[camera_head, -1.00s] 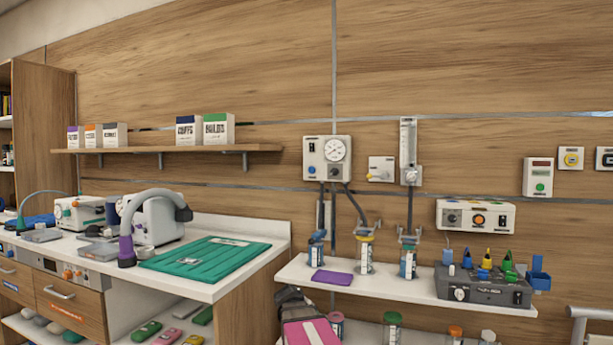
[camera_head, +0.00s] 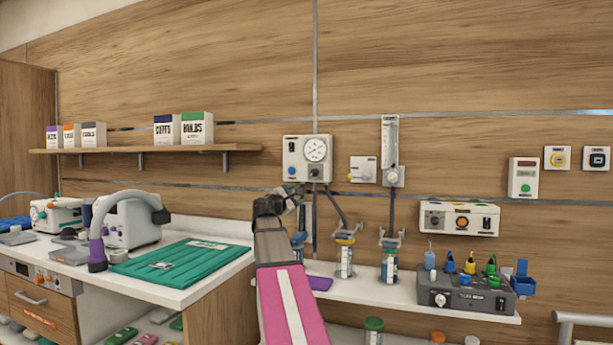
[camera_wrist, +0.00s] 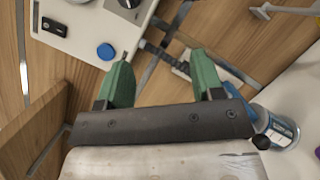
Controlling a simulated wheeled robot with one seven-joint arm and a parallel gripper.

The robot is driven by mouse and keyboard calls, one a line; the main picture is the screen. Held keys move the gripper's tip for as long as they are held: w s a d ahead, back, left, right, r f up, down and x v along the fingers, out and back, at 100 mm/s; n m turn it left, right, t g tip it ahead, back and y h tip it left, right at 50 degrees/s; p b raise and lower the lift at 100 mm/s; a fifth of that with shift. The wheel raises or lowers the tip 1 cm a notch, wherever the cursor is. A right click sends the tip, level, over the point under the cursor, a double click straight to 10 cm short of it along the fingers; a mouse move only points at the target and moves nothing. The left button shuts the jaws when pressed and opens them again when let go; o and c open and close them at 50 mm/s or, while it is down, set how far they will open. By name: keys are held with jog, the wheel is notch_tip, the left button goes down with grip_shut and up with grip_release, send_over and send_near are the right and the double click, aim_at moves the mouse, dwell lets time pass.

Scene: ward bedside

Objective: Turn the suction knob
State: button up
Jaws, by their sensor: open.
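The white regulator box (camera_head: 307,159) with a round gauge (camera_head: 316,149) is on the wood wall, left of centre in the head view. It has a blue knob (camera_head: 292,171) at its lower left, which I take for the suction knob. In the wrist view the blue knob (camera_wrist: 106,51) is just beyond and left of the left green fingertip, with the box (camera_wrist: 88,26) at the top left. My gripper (camera_wrist: 160,62) is open, with nothing between its fingers. In the head view my gripper (camera_head: 290,197) is just below the box; its fingers are hard to make out.
Dark hoses (camera_head: 336,205) hang from the box to jars (camera_head: 345,259) on the white shelf (camera_head: 400,291). A flowmeter (camera_head: 390,150) is to the right. A counter (camera_head: 190,283) with a green mat (camera_head: 182,262) is at left. Open air lies in front of the wall.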

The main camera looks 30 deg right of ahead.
send_near(313, 173)
jog(key=a+f, duration=0.1)
jog(key=f, duration=0.1)
jog(key=shift+n+t+h, duration=0.3)
jog(key=shift+n+h, duration=0.1)
jog(key=shift+h, duration=0.1)
jog(key=x, duration=1)
jog(key=shift+d+r, duration=0.25)
jog(key=shift+r, duration=0.05)
jog(key=shift+s, duration=0.1)
jog(key=c, duration=0.9)
